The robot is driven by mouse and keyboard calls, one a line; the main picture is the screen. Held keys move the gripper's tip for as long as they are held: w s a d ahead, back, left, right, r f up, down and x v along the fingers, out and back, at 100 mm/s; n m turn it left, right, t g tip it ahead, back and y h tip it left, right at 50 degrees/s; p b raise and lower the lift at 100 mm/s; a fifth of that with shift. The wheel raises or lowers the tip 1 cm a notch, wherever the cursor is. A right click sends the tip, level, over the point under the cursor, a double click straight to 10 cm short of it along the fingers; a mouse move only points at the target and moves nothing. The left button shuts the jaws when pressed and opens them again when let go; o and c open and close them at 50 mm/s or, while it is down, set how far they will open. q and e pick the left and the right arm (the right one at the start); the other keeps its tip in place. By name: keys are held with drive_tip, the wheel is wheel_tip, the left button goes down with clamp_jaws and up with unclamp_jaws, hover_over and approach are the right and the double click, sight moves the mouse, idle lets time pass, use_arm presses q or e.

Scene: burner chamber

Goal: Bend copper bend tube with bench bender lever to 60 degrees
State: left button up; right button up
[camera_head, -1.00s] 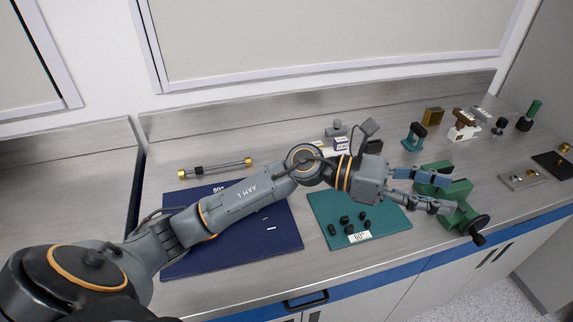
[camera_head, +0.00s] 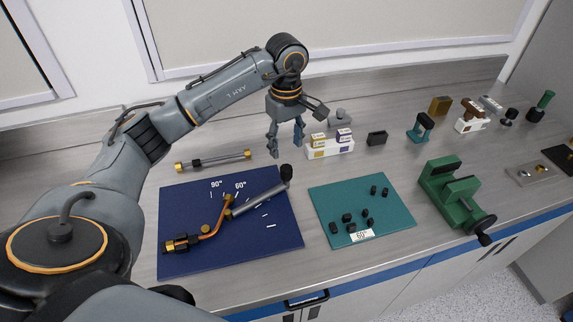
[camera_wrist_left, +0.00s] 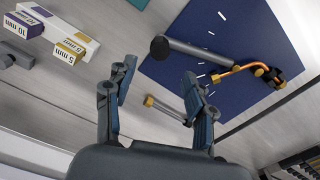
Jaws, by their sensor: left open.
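The copper bend tube (camera_head: 209,231) sits in the bench bender on the navy mat (camera_head: 280,238). It is bent, with a brass fitting (camera_head: 181,243) at its lower left. The grey lever (camera_head: 258,195) slants up to the right and ends in a black knob (camera_head: 286,172). Printed 90° and 60° marks (camera_head: 240,185) lie above the bend. My left gripper (camera_head: 287,152) is open and empty, pointing down behind the mat, apart from the knob. In the left wrist view, the lever (camera_wrist_left: 200,53) and copper tube (camera_wrist_left: 240,68) lie beyond the open fingers (camera_wrist_left: 155,78). My right gripper is not visible.
A rod with brass ends (camera_head: 213,160) lies behind the mat, left of my gripper. A white holder with labelled boxes (camera_head: 330,150) stands close on its right. A teal mat (camera_head: 375,225) holds small black pieces and a 60° card. A green vise (camera_head: 452,195) stands further right.

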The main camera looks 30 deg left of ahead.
sight(286, 168)
use_arm(q)
wheel_tip(286, 168, down, 9)
drive_tip(key=shift+f+p, duration=0.1)
drive_tip(key=shift+p, duration=1.05)
clamp_jaws()
